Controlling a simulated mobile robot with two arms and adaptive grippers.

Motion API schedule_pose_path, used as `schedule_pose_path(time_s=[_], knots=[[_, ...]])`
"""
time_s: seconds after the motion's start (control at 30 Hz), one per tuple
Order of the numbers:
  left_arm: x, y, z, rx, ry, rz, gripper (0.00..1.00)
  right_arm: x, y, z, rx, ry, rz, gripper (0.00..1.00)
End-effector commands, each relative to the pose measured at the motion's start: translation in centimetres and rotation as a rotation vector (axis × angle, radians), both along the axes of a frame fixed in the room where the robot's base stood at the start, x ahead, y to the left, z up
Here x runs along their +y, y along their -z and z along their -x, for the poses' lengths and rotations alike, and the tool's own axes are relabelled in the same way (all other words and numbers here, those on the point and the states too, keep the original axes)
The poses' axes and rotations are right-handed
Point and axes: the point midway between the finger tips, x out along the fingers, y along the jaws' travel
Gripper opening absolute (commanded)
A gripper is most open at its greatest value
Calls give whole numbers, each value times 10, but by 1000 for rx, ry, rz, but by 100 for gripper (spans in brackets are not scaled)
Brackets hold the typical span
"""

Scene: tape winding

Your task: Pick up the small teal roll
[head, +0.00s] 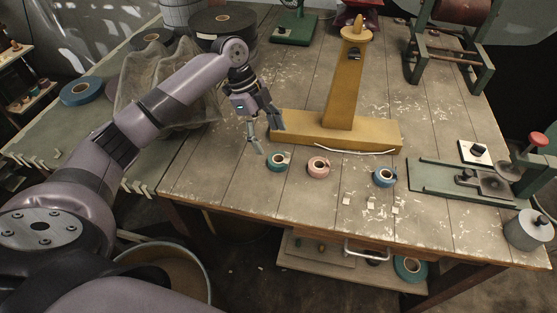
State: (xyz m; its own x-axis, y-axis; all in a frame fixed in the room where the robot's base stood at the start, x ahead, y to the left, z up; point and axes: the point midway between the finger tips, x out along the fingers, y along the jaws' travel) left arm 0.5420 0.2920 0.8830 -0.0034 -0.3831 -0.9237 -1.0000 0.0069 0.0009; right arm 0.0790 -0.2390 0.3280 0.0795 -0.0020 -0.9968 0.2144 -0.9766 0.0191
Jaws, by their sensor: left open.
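A small teal roll (277,162) lies flat near the front of the wooden table, left of a pink roll (318,167). A similar small blue-teal roll (384,177) lies farther right. My left gripper (269,140) is open and empty, with its fingers pointing down, just behind and slightly left of the leftmost teal roll. It looks apart from the roll; its exact height above the table is hard to tell. My right gripper is not in view.
A yellow wooden stand (345,95) with a wide base stands just behind the rolls. A green device (455,183) sits at the right. A translucent crumpled tray (150,85) and large dark rolls (222,22) are at the left. Small pale pieces (372,205) lie near the front edge.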

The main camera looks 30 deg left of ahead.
Motion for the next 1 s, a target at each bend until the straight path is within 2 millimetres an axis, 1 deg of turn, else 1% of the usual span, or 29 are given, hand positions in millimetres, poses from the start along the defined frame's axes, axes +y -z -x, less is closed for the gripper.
schedule_pose_path(time_s=[0.03, 0.1, 0.27, 0.33, 0.5, 0.6, 0.7, 0.87, 0.9, 1.0], knots=[[-3, 7, 0, 2, 0, 0, 71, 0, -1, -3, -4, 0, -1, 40], [-6, 14, 0, 1, -1, 0, 71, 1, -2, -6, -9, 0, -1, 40], [-10, 22, 0, 1, -1, 0, 71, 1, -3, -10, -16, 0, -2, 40], [-13, 29, 1, 2, 0, 1, 71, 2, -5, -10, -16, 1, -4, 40], [-25, 52, 1, 2, 1, 1, 71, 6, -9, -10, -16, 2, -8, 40], [-28, 63, 1, 1, 0, 0, 71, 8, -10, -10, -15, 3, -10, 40], [-30, 67, 1, -1, 0, -1, 71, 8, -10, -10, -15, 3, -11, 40], [-30, 67, 1, -2, -1, -1, 71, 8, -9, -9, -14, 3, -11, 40], [-30, 67, 1, -2, -1, -1, 70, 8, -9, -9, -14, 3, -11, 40], [-30, 67, 1, -1, 0, -1, 64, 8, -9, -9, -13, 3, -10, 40]])
